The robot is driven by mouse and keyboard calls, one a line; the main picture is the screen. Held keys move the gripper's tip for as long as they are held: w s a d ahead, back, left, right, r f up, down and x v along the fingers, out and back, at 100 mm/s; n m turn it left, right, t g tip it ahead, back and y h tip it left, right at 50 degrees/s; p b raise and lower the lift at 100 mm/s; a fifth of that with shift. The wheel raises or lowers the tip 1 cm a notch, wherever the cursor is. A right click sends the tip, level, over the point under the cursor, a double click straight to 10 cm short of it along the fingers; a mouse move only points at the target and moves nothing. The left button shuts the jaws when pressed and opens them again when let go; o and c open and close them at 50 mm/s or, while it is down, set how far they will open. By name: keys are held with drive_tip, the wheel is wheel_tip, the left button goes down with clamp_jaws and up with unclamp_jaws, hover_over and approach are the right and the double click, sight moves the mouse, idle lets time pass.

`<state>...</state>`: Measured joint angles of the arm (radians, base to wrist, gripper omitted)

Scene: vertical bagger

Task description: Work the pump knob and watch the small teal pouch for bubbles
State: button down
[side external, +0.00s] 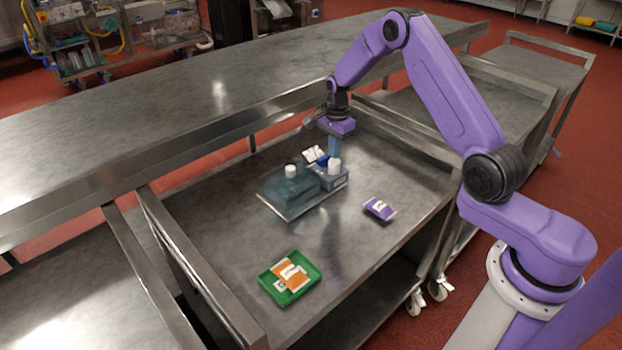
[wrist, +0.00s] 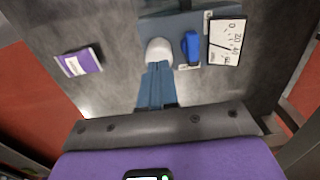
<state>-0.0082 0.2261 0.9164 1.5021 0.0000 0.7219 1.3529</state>
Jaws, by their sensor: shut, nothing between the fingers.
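A vertical bagger unit stands on the steel cart, with a see-through teal tank (side external: 288,187) at its left and a blue-grey box (side external: 336,181) at its right. A white rounded knob (side external: 334,166) stands on the box; it also shows in the wrist view (wrist: 158,50). A blue knob or lever (wrist: 190,48) is beside it. I cannot tell which is the pump knob. My gripper (side external: 334,156) points down with its blue fingers shut and empty, just over the white knob; the fingertips show in the wrist view (wrist: 158,66). I cannot make out a small teal pouch.
A white dial panel (side external: 315,154) is at the unit's back. A white cap (side external: 291,171) tops the tank. A purple packet (side external: 380,208) lies to the right. A green tray (side external: 312,283) holds orange packets (side external: 291,275) in front. The cart top (side external: 215,220) is clear at left.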

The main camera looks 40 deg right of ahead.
drive_tip(key=shift+r, duration=2.45)
drive_tip(key=shift+a+r, duration=0.15)
drive_tip(key=shift+a, duration=0.1)
drive_tip(key=s+a+r+n, duration=0.5)
drive_tip(key=s+a+n, duration=0.2)
drive_tip(key=a, duration=0.1)
drive_tip(key=s+a+r+n, duration=0.5)
drive_tip(key=s+a+n, duration=0.2)
drive_tip(key=a, duration=0.2)
drive_tip(key=s+d+r+n, duration=0.1)
drive_tip(key=s+n, duration=0.7)
drive_tip(key=s, duration=0.5)
drive_tip(key=s+d+r+n, duration=0.1)
drive_tip(key=s+n, duration=0.7)
drive_tip(key=s, duration=0.5)
drive_tip(key=shift+s+d+r+n, duration=0.3)
drive_tip(key=shift+d, duration=0.05)
